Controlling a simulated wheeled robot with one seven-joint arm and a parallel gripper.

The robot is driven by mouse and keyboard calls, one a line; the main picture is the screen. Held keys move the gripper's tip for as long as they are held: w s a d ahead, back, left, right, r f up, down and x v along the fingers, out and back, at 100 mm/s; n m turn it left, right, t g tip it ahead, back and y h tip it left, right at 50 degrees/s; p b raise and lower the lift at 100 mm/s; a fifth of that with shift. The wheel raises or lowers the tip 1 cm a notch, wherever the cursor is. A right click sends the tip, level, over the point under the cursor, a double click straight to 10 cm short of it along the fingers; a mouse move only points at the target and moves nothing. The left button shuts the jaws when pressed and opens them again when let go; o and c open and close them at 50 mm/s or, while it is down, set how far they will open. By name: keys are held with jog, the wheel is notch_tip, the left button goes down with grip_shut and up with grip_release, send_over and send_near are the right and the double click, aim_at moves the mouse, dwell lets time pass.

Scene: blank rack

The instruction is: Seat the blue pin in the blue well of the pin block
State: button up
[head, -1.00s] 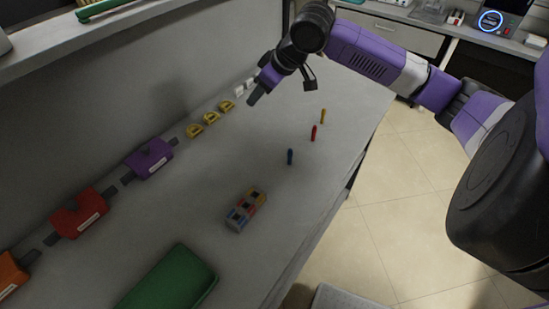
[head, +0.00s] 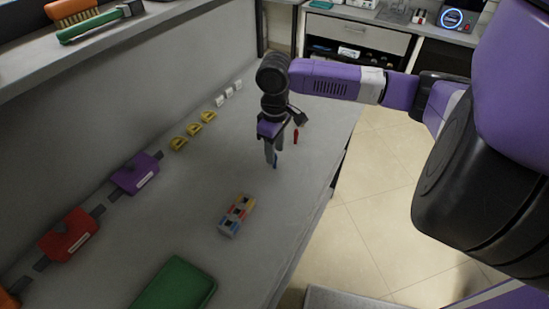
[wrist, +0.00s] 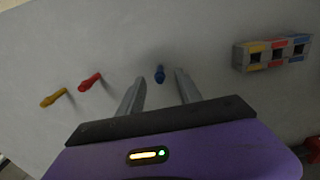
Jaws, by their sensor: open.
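The blue pin (wrist: 160,75) stands on the bench between the spread fingers of my gripper (wrist: 158,90) in the wrist view, a little beyond the fingertips. In the head view the blue pin (head: 275,160) is partly hidden behind my gripper (head: 273,158), which points down over it. My gripper is open and empty. The pin block (head: 237,215) sits on the bench nearer the camera, with yellow, red and blue bands around dark square wells. In the wrist view the pin block (wrist: 272,53) is at the upper right, its blue well at the right end.
A red pin (head: 296,137) stands behind the gripper; the wrist view also shows a yellow pin (wrist: 53,97). A green tray (head: 175,288) is at the front. Purple (head: 136,174) and red (head: 68,238) holders line the wall. Bench between pin and block is clear.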

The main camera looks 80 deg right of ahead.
jog(key=shift+f, duration=1.1)
grip_shut()
jog(key=shift+r, duration=0.15)
